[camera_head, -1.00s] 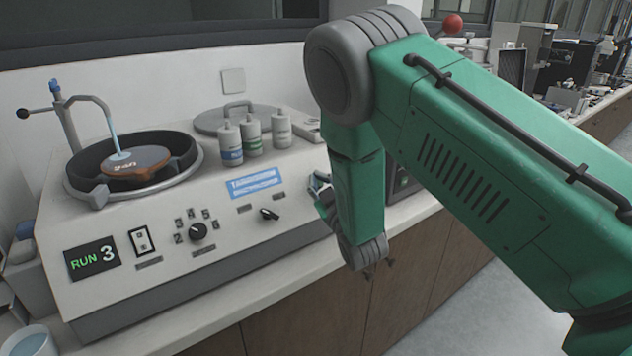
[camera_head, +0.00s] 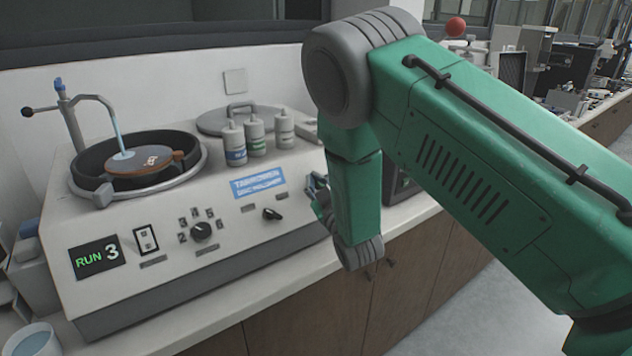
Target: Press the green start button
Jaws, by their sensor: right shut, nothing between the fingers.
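No green start button shows in this view. A dark machine (camera_head: 408,187), possibly the mounting press, stands on the bench behind my right arm; the arm hides most of it. My right gripper (camera_head: 318,195) is small in view at the left of my green forearm, partly covered by it. It is shut and empty, between the polishing machine's right end and the dark machine. I cannot tell whether it touches anything. My left gripper is out of view.
A polishing machine (camera_head: 215,262) with a "RUN 3" display (camera_head: 97,257), a knob (camera_head: 201,231) and a round platen (camera_head: 150,162) fills the left of the bench. Several bottles (camera_head: 255,134) stand on it. A white cup (camera_head: 32,340) is at the lower left.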

